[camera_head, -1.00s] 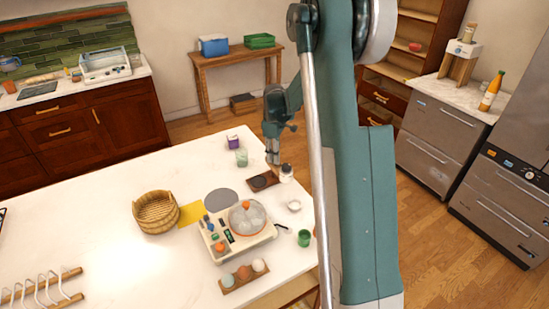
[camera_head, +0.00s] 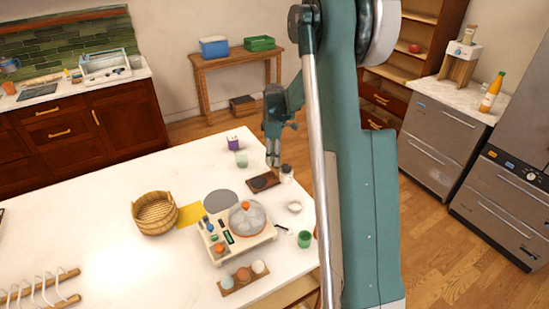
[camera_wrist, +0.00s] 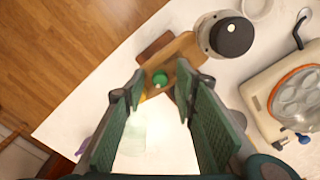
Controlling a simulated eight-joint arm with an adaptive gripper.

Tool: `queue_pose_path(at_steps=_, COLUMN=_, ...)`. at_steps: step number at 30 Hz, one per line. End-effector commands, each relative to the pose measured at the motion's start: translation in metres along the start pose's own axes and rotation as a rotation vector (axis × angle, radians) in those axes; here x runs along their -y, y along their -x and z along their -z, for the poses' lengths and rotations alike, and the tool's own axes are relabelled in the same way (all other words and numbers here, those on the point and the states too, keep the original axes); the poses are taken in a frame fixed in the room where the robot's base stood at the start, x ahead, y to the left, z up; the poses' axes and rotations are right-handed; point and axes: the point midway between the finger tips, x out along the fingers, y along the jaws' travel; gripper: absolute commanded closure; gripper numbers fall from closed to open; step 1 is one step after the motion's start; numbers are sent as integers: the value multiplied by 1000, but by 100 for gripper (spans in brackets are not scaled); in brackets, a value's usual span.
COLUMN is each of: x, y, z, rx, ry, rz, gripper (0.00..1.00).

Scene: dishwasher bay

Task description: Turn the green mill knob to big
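The green knob (camera_wrist: 160,78) shows as a small round green disc in the wrist view, over a wooden piece (camera_wrist: 186,50). Its setting cannot be read. My gripper (camera_wrist: 158,93) is open, with its two fingers apart and the knob showing in the gap near the tips. Whether either finger touches the knob cannot be told. In the head view my gripper (camera_head: 273,162) points down above a wooden board with a dark disc (camera_head: 263,181) near the table's far right edge; the green knob cannot be made out there.
A white jar with a black lid (camera_wrist: 226,36) stands close to the right finger. A cream cooker with a glass lid (camera_head: 247,219) and a white dish (camera_head: 294,206) are nearby. A translucent cup (camera_head: 241,160) and a purple box (camera_head: 233,143) stand to the left. A wooden basket (camera_head: 155,213) is farther left.

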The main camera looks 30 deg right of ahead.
Motion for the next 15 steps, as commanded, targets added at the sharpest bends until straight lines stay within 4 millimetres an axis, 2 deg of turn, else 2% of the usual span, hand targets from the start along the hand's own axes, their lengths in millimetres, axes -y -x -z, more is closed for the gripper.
queue_pose_path(at_steps=8, x=0, y=4, z=0, rx=0, ry=0, rz=0, gripper=72)
queue_pose_path(at_steps=15, x=0, y=24, z=0, rx=0, ry=0, rz=0, gripper=72)
